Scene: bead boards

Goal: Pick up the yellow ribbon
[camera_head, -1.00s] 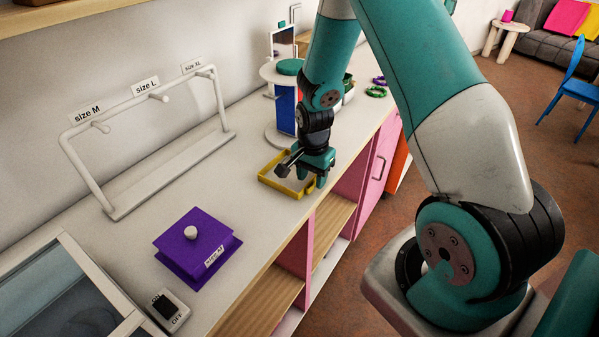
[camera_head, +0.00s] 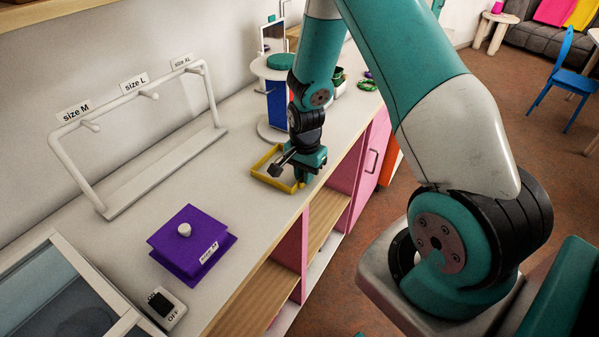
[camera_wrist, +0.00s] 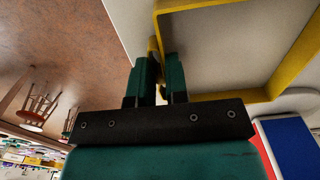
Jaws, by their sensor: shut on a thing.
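The yellow ribbon (camera_head: 271,182) is a thin band standing on edge in a rectangular loop, near the front edge of the white counter. In the wrist view the ribbon (camera_wrist: 293,66) encloses a pale surface. My gripper (camera_head: 299,180) is at the loop's right side, pointing down. In the wrist view my gripper (camera_wrist: 161,58) has its two green fingers shut on one side of the ribbon. The fingers hide part of the grip. I cannot tell whether the ribbon is clear of the counter.
A white rack (camera_head: 164,176) with size labels stands at the back left. A purple lidded box (camera_head: 193,246) and an on/off switch (camera_head: 163,309) are nearer. A blue and white stand (camera_head: 278,107) is just behind my gripper. The counter between rack and ribbon is clear.

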